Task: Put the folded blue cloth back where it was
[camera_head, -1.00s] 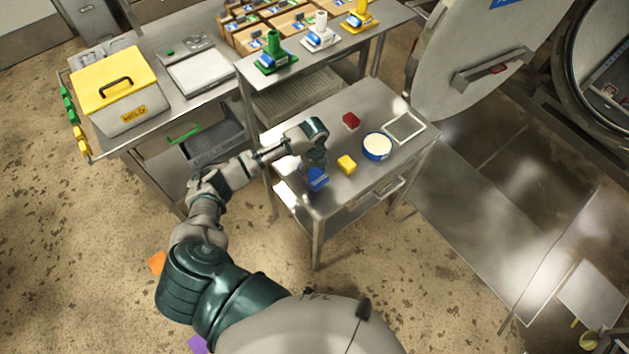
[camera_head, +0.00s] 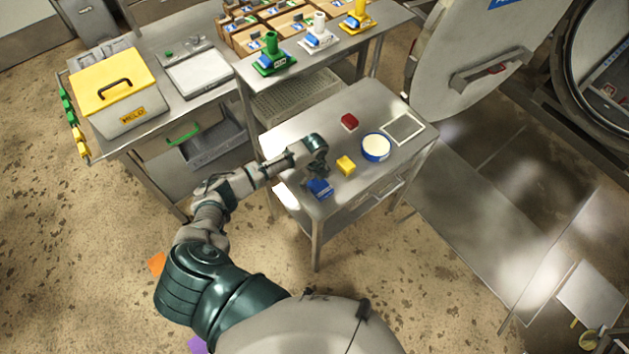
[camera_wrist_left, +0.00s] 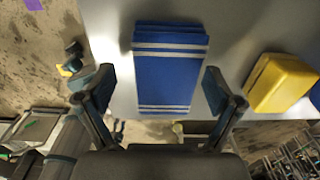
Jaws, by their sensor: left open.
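The folded blue cloth (camera_head: 320,188) with white stripes lies on the small steel table (camera_head: 290,132) near its front left edge. My left gripper (camera_head: 318,172) is just over it. In the left wrist view the cloth (camera_wrist_left: 168,70) lies between the two spread fingers of my open left gripper (camera_wrist_left: 160,92), with a gap on each side. The cloth reaches to the table edge in that view. A white-framed rectangle (camera_head: 404,128) lies empty at the table's back right. My right gripper is not in view.
A yellow block (camera_head: 346,166) stands right of the cloth and also shows in the left wrist view (camera_wrist_left: 280,82).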

